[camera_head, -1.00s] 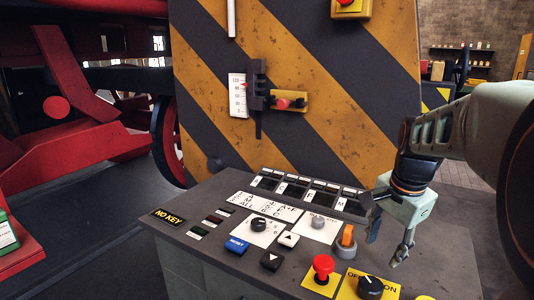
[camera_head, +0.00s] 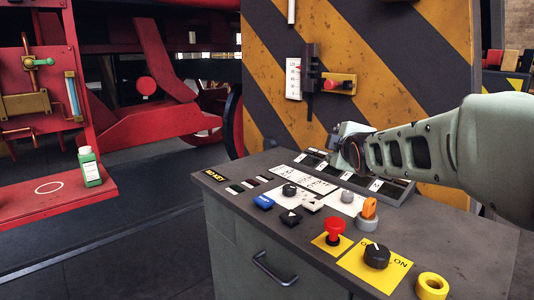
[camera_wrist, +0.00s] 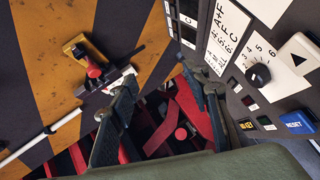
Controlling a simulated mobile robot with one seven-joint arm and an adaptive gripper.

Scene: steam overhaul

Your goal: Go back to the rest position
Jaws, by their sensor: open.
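My arm reaches in from the right in the head view, and its wrist end (camera_head: 350,148) is above the back edge of the grey control console (camera_head: 240,205). The fingers are hard to make out there. In the wrist view my gripper (camera_wrist: 160,78) is open, its two dark fingers spread with nothing between them. The striped panel is to the left of the fingers and the console face to the right, in that view.
A yellow-black striped panel (camera_head: 385,60) stands behind. A green bottle (camera_head: 90,167) stands on a red ledge (camera_head: 55,199) at left.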

